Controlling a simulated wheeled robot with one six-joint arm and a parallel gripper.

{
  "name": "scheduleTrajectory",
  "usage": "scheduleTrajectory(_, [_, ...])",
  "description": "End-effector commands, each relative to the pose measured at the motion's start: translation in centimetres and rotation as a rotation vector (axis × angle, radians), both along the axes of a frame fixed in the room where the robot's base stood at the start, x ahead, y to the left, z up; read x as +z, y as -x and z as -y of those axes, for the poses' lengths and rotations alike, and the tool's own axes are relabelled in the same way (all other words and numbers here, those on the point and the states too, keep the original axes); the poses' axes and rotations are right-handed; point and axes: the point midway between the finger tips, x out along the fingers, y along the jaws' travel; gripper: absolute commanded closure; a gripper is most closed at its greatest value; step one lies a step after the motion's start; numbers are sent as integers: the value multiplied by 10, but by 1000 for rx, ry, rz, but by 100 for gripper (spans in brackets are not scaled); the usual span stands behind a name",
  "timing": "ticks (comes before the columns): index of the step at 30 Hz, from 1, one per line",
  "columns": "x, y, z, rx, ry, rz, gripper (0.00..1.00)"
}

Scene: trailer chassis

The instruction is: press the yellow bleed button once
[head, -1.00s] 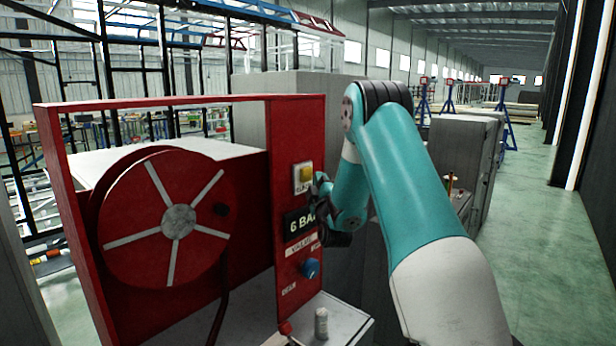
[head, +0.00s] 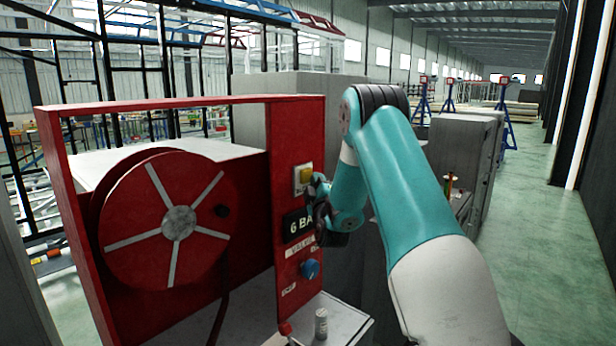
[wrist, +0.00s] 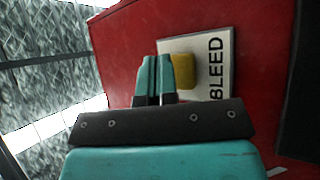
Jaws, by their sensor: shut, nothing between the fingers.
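The yellow bleed button (head: 306,175) sits on a pale plate on the upper part of the red panel (head: 288,140). In the wrist view the yellow button (wrist: 183,72) shows just right of the fingertips, beside the word BLEED on its plate (wrist: 213,50). My gripper (wrist: 155,62) is shut and empty, and its tips overlap the plate's left part in the picture. I cannot tell whether they touch anything. In the head view my gripper (head: 318,183) is at the panel's right side, close to the button's lower right.
Below the button are a dark display reading "6 BA" (head: 298,223), partly hidden by my gripper, and a blue knob (head: 310,268). A red hose reel (head: 178,222) stands at the left. A grey ledge with a small pale cylinder (head: 321,323) lies below.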

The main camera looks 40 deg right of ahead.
Motion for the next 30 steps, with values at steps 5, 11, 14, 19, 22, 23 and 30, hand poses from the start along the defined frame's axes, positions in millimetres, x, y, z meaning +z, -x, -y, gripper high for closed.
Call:
scheduleTrajectory(5, [0,0,0,0,0,0,100])
scheduleTrajectory(11, [0,-1,0,1,-1,0,100])
scheduleTrajectory(14, [0,-2,0,1,-2,0,100])
scheduleTrajectory(19, [0,-4,0,1,-2,0,100])
scheduleTrajectory(22, [0,-5,0,1,-1,0,100])
scheduleTrajectory(23, [0,-5,0,0,-1,1,100])
scheduleTrajectory(30, [1,-8,-1,1,0,1,100])
